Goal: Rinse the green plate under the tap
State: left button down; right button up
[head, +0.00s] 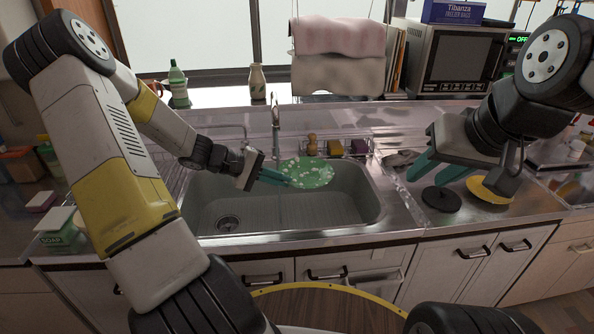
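The green plate (312,174) has pale spots and is held over the sink (290,212), a little in front of and right of the tap (276,125). My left gripper (284,179) reaches in from the left with its teal fingers shut on the plate's left edge. I cannot tell whether water runs from the tap. My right gripper (440,170) is open and empty above the counter to the right of the sink, its teal fingers apart.
A black disc (441,200) and a yellow plate (487,191) lie on the right counter. A dish rack (170,172) stands left of the sink. Sponges (358,147) sit behind the sink. A microwave (452,62) stands at the back right, and towels (338,58) hang above the sink.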

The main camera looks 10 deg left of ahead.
pick_arm(q)
jog(key=w+a+f, duration=0.1)
jog(key=w+a, duration=0.3)
jog(key=a, duration=0.4)
jog(key=shift+a+f, duration=0.15)
jog(key=shift+f, duration=0.25)
jog(key=shift+w, duration=0.1)
jog(key=shift+w, duration=0.1)
dwell(0.3)
jog(key=shift+w+d, duration=0.3)
jog(key=shift+w, duration=0.15)
jog(key=shift+s+a, duration=0.1)
jog(key=shift+s, duration=0.05)
jog(key=shift+s+a, duration=0.2)
jog(key=shift+s, duration=0.2)
jog(key=s+d, duration=0.3)
jog(key=d, duration=0.4)
jog(key=shift+s, duration=0.3)
dwell(0.4)
jog(key=shift+d, duration=0.1)
dwell(1.0)
